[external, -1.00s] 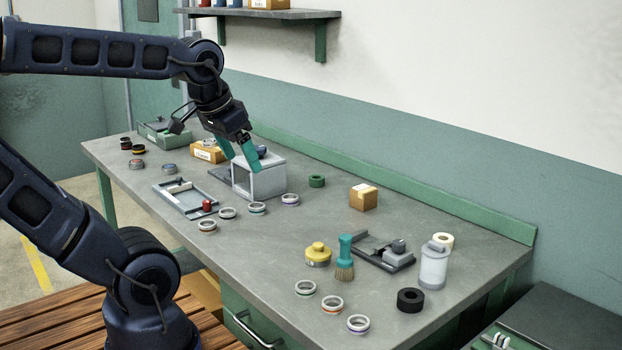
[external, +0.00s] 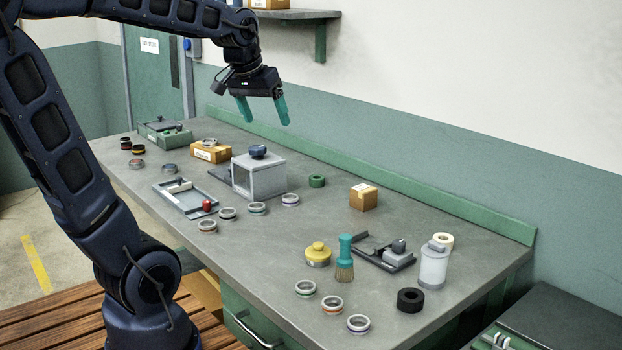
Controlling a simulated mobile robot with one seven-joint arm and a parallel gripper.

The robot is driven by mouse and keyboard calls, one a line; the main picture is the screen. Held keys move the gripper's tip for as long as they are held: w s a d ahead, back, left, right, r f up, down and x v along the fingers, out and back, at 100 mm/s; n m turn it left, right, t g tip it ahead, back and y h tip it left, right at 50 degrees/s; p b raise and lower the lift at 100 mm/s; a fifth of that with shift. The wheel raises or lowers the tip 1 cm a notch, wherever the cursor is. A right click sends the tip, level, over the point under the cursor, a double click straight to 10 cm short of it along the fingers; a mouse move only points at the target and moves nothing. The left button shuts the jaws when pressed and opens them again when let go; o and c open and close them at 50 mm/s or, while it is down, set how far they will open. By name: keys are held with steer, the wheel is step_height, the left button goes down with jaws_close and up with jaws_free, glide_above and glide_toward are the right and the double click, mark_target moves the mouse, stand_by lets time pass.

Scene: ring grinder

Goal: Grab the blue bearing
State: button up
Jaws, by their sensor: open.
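My gripper (external: 262,110) is open and empty, with teal fingers pointing down, raised above the grey box (external: 262,179). A dark blue round piece (external: 258,152) sits on top of that box, below my fingers and apart from them. Several silver rings with thin coloured bands lie on the bench. One ring at the far left (external: 169,169) looks bluish. One at the front (external: 358,324) has a blue-purple band, and one beside the box (external: 290,200) has a purplish band.
A grey tray fixture (external: 187,203) with a red knob lies left of the box. The bench middle is mostly clear.

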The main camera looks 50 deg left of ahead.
steer(key=w+a+f+n+y, duration=0.1)
steer(key=w+a+f+n, duration=0.3)
steer(key=a, duration=0.7)
steer(key=w+a+r+n+g, duration=0.1)
steer(key=w+a, duration=0.5)
steer(key=a, duration=0.4)
steer(key=w+a+f+n+y, duration=0.1)
steer(key=w+a+f+n, duration=0.15)
steer(key=w+a, duration=0.6)
steer(key=n+g+y, duration=0.2)
steer(key=n+g, duration=0.1)
steer(key=n, duration=0.4)
glide_toward(159, 165)
steer(key=f, duration=0.3)
steer(key=shift+a+f+m, duration=0.2)
steer(key=shift+f+m, duration=0.05)
steer(key=shift+a+x, duration=0.15)
steer(key=shift+x, duration=1.15)
steer(key=shift+a+x, duration=0.2)
steer(key=shift+x, duration=1.1)
steer(key=shift+r, duration=0.2)
steer(key=c, duration=1.2)
steer(key=shift+r, duration=0.1)
